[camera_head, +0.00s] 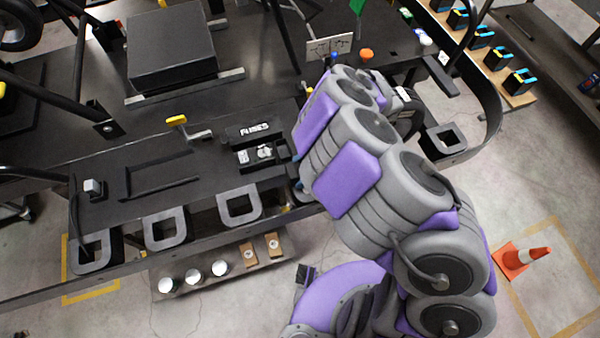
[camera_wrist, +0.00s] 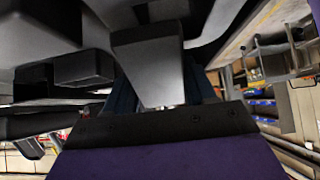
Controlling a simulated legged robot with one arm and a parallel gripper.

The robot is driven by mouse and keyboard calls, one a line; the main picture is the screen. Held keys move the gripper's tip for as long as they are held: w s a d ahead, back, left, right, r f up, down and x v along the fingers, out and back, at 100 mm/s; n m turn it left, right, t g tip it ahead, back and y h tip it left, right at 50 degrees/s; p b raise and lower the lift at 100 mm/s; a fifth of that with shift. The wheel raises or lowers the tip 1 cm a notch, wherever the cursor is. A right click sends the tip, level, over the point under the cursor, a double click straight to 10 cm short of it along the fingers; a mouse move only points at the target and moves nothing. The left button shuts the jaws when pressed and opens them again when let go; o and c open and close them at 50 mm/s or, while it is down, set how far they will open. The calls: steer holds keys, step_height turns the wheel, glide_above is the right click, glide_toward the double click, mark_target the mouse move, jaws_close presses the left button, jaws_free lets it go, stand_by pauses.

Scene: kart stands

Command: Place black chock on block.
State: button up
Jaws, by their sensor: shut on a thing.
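In the wrist view my gripper (camera_wrist: 162,92) is shut on a dark grey, tapered piece, likely the black chock (camera_wrist: 152,68). The piece sits between the two dark blue fingers, and its far side is hidden. In the head view my arm covers the gripper and the held piece, over the right part of the black table. A large black block (camera_head: 170,45) with a flat, bare top stands at the upper left of the table. I cannot tell which block the task names.
Grey square-holed brackets (camera_head: 166,229) line the table's front edge. Black tubes (camera_head: 48,102) rise at the left. A shelf with several blue-and-black items (camera_head: 481,37) is at the upper right.

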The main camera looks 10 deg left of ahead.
steer(key=shift+d+f, duration=0.25)
steer(key=shift+f, duration=0.3)
steer(key=shift+d, duration=0.1)
steer(key=o, duration=1.2)
steer(key=shift+a, duration=0.4)
steer(key=shift+d, duration=0.15)
steer(key=shift+d, duration=0.1)
steer(key=p+v, duration=0.3)
steer(key=v, duration=0.9)
steer(key=shift+p, duration=0.3)
steer(key=shift+r, duration=0.1)
